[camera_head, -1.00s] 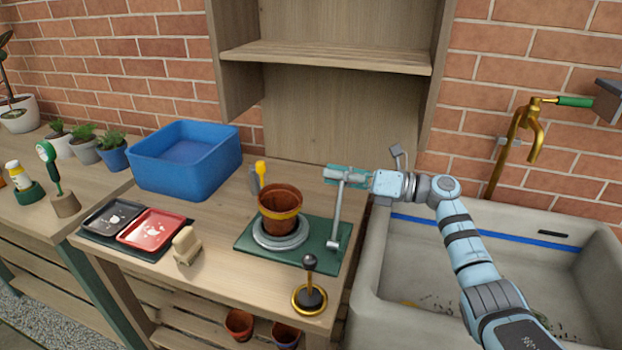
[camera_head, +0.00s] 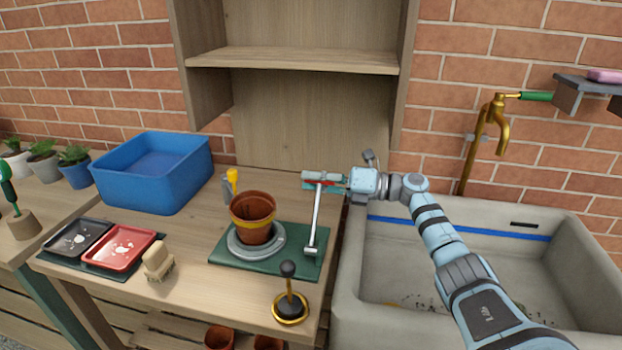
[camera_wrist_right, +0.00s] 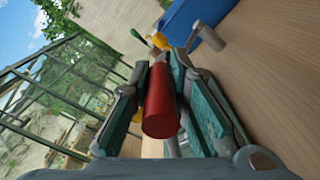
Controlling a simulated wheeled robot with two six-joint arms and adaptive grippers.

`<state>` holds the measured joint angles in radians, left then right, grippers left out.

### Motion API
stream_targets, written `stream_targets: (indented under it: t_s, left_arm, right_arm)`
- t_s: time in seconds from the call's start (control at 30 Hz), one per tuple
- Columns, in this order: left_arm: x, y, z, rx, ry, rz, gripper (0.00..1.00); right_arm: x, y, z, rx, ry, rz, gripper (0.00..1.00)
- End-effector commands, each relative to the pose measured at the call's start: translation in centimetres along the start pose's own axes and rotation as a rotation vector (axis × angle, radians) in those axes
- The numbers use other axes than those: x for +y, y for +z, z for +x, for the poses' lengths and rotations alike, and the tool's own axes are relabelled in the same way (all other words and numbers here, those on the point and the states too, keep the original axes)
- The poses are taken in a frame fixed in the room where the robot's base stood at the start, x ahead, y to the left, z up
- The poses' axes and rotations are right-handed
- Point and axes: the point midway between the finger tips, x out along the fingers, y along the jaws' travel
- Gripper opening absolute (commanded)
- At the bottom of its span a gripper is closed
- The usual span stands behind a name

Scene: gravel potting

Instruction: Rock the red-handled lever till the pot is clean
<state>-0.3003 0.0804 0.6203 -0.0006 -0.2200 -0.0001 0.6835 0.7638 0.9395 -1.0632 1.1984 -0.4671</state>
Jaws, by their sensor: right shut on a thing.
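The terracotta pot (camera_head: 253,207) with a yellow band stands upright on the round grey plate (camera_head: 236,247) of the green-based device (camera_head: 290,266). The lever's grey rod (camera_head: 316,222) rises nearly upright from the right side of that base. My right gripper (camera_head: 320,182) is at the rod's top, shut on the red handle (camera_wrist_right: 161,105), which lies between its fingers in the right wrist view. The fingers hide most of the handle in the head view. Whether the pot has dirt on it is too small to tell. My left gripper is not in view.
A blue bin (camera_head: 150,176) stands behind left of the pot. Black and red trays (camera_head: 118,248), a beige block (camera_head: 158,262) and a black-knobbed stand (camera_head: 289,290) sit towards the front. The grey sink (camera_head: 480,255) with a brass tap (camera_head: 488,135) is at right.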

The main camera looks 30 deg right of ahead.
Motion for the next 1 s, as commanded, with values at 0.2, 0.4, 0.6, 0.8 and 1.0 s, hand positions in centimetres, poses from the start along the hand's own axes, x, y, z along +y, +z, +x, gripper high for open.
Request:
stream_targets:
  t_s: [0.2, 0.4, 0.6, 0.8, 1.0]
  left_arm:
    - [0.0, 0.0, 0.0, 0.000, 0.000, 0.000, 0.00]
    - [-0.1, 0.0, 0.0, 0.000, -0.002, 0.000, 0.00]
    - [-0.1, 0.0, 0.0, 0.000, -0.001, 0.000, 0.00]
    - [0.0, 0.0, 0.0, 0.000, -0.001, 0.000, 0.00]
    - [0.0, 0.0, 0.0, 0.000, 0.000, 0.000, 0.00]
  right_arm:
    - [-0.2, -0.1, 0.1, 0.003, -0.004, 0.000, 0.26]
    - [-0.1, -0.1, 0.1, 0.004, -0.002, -0.001, 0.26]
    - [-0.3, -0.1, -3.2, 0.004, -0.007, 0.000, 0.26]
    - [-0.3, -0.1, -8.8, 0.004, -0.008, 0.002, 0.26]
    - [-0.3, -0.1, -11.8, 0.003, -0.004, 0.001, 0.26]
